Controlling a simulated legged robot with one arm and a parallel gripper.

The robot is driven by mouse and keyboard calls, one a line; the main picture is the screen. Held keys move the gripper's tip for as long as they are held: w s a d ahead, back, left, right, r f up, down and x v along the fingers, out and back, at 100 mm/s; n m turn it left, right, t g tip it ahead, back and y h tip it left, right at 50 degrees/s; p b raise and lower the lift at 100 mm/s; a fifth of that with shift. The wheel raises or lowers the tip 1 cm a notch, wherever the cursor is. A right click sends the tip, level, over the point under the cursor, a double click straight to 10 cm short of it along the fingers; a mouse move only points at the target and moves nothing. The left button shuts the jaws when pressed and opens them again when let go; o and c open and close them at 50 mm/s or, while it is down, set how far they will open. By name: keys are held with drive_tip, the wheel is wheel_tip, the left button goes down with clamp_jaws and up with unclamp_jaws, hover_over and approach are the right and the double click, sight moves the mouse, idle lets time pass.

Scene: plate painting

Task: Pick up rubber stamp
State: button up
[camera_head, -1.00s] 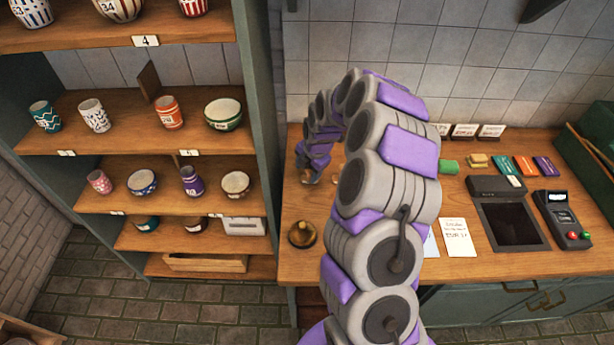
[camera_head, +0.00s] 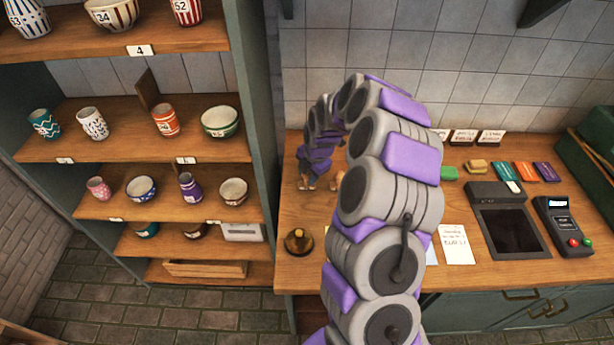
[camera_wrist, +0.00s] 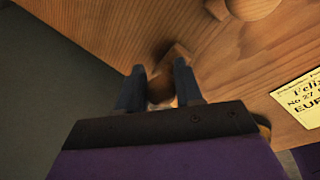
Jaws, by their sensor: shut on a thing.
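My gripper (camera_wrist: 160,82) is shut on a small brown wooden piece (camera_wrist: 160,90), which I take to be the rubber stamp. Only part of it shows between the two dark fingers in the wrist view. The wood of the counter lies beyond it, with a dark shadow close by. I cannot tell whether the stamp touches the counter. In the head view my gripper is at the counter's left part, and a small brown wooden shape (camera_head: 307,184) shows at its end. Much there is hidden by my arm.
A rounded wooden thing (camera_wrist: 250,8) lies near the gripper. A brass bell (camera_head: 299,243) stands at the counter's (camera_head: 290,275) front left. A paper slip (camera_head: 456,245), dark pad (camera_head: 512,228) and card terminal (camera_head: 564,227) are to the right. A shelf of cups (camera_head: 150,206) stands left.

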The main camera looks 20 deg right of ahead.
drive_tip(key=v, duration=0.3)
drive_tip(key=shift+w+a+p, duration=0.15)
drive_tip(key=shift+a+p, duration=0.15)
drive_tip(key=shift+p, duration=0.05)
drive_tip(key=s+d, duration=0.3)
drive_tip(key=s, duration=0.4)
drive_tip(key=s+d+r+p, duration=0.1)
drive_tip(key=s+d, duration=0.2)
drive_tip(key=s, duration=0.4)
drive_tip(key=shift+s+p, duration=0.15)
drive_tip(key=shift+p, duration=0.15)
drive_tip(key=shift+d+r, duration=0.15)
drive_tip(key=shift+d, duration=0.05)
